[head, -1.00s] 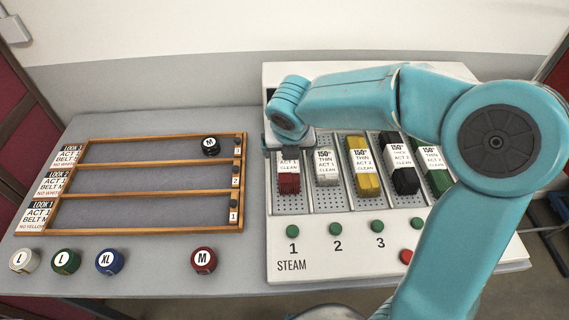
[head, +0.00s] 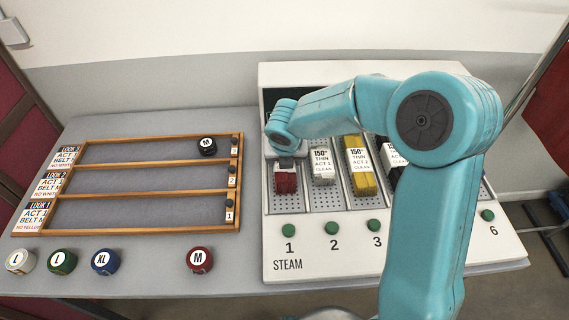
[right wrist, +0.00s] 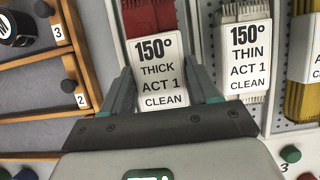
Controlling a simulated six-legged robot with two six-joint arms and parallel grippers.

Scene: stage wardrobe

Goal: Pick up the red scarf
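The red scarf (head: 286,184) lies folded in the leftmost slot of the steam rack (head: 290,204). In the right wrist view the scarf (right wrist: 150,17) carries a white tag (right wrist: 160,75) reading "150° THICK ACT 1 CLEAN". My right gripper (head: 287,160) is over the scarf's back part and hides its tag in the head view. In the right wrist view my right gripper (right wrist: 162,88) is open, with one finger on each side of the tag; a small gap shows at the right finger. I cannot tell whether the left finger touches. My left gripper is not in view.
A white scarf (head: 322,170) and a yellow scarf (head: 360,175) lie in neighbouring slots; a black one (head: 394,170) is partly behind my arm. A wooden three-row tray (head: 140,232) is at left, with a black roll (head: 207,146). Several rolls line the table's front.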

